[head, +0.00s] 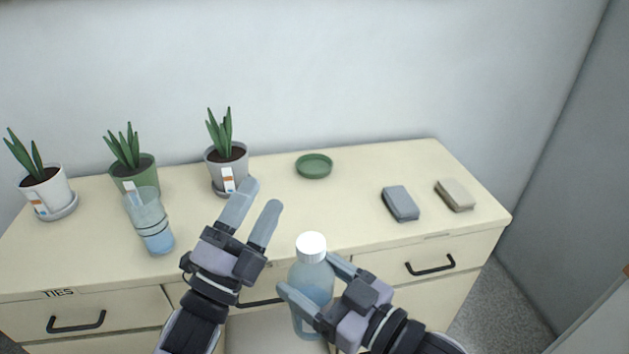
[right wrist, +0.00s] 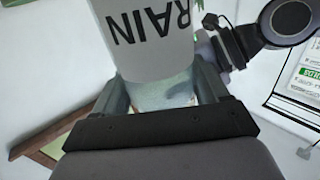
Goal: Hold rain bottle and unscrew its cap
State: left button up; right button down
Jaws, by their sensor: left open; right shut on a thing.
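The rain bottle (head: 311,282) is a pale blue clear bottle with a white cap (head: 311,246) on top. It stands about upright in front of the dresser. My right gripper (head: 309,281) is shut on the bottle's body, below the cap. In the right wrist view the bottle's white label (right wrist: 160,35) reads RAIN, upside down, between the fingers. My left gripper (head: 261,207) is open and empty, to the upper left of the cap and apart from it. Its fingers point up and to the right.
The cream dresser (head: 340,210) holds potted plants (head: 225,160) at the back left, a glass with blue liquid (head: 150,220), a green saucer (head: 314,166), a grey-blue block (head: 400,203) and a beige block (head: 455,195). The dresser top right of the saucer is partly clear.

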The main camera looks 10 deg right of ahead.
pick_arm(q)
jog(key=s+d+r+m+g+h, duration=0.45)
jog(key=r+m+g+h, duration=0.2)
jog(key=m+g, duration=0.4)
jog(key=s+d+r+m+g+h, duration=0.3)
jog(key=d+r+m+g+h, duration=0.3)
jog(key=m, duration=0.8)
jog(key=s+d+r+m+g+y, duration=0.1)
jog(key=s+d+m+g+y, duration=0.3)
jog(key=m+g, duration=0.45)
jog(key=s+d+m+g+y, duration=0.3)
jog(key=s+m+g+y, duration=0.25)
jog(key=m, duration=0.55)
jog(key=m+t+y, duration=1.2)
jog(key=m+y, duration=0.1)
jog(key=y, duration=0.4)
send_over(314, 241)
jog(key=shift+g, duration=0.25)
jog(key=f, duration=0.4)
jog(key=shift+s+d+f, duration=0.2)
jog(key=shift+d+f, duration=0.05)
jog(key=shift+d, duration=0.05)
jog(key=shift+w+a, duration=0.15)
jog(key=shift+a, duration=0.05)
jog(key=shift+a+f, duration=0.1)
jog(key=shift+f, duration=0.1)
notch_tip(314, 241, down, 7)
jog(key=shift+f, duration=0.2)
